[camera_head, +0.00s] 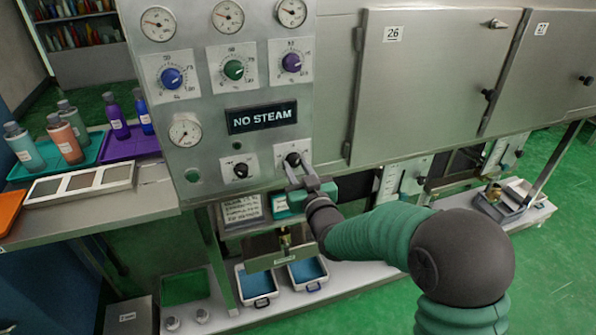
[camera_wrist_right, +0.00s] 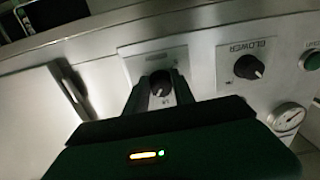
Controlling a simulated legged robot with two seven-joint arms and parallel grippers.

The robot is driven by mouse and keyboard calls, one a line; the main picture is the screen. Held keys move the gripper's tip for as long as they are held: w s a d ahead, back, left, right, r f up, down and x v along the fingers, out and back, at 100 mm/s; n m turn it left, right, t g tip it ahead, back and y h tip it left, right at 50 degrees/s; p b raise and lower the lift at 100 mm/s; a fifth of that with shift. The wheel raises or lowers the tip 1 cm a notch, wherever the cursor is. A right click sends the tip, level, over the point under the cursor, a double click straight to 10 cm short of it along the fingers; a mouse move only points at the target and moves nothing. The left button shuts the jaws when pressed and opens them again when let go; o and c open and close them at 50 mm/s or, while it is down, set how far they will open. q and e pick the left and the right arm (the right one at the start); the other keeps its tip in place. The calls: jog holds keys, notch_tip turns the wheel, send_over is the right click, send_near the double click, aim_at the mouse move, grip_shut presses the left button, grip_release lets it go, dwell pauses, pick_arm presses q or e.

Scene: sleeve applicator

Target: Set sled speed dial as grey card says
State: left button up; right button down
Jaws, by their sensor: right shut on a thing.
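A black dial (camera_head: 293,159) sits on a pale plate at the lower right of the control panel. My right gripper (camera_head: 306,183) has its fingers around this dial. In the right wrist view the dial (camera_wrist_right: 160,84) shows between the fingertips of the right gripper (camera_wrist_right: 160,97), which is shut on it. The label on its plate is too small or hidden to read, so I cannot tell its setting. A greyish card (camera_head: 242,209) with lines of print hangs under the panel; its text is not legible. My left gripper is not in view.
Beside the held dial is a similar black dial (camera_wrist_right: 248,67) marked BLOWER. Blue, green and purple knobs and gauges sit above, around a NO STEAM sign (camera_head: 262,117). Bottles (camera_head: 66,145) stand on the left bench. Door 26 (camera_head: 435,80) is right of the panel.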

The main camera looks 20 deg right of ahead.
jog(key=m, duration=0.3)
jog(key=r+m, duration=0.1)
jog(key=m, duration=0.1)
jog(key=shift+m+b, duration=0.4)
dwell(0.3)
jog(key=c, duration=1.5)
grip_release()
jog(key=o, duration=0.4)
jog(key=shift+o, duration=0.2)
jog(key=shift+f, duration=0.15)
jog(key=shift+f, duration=0.1)
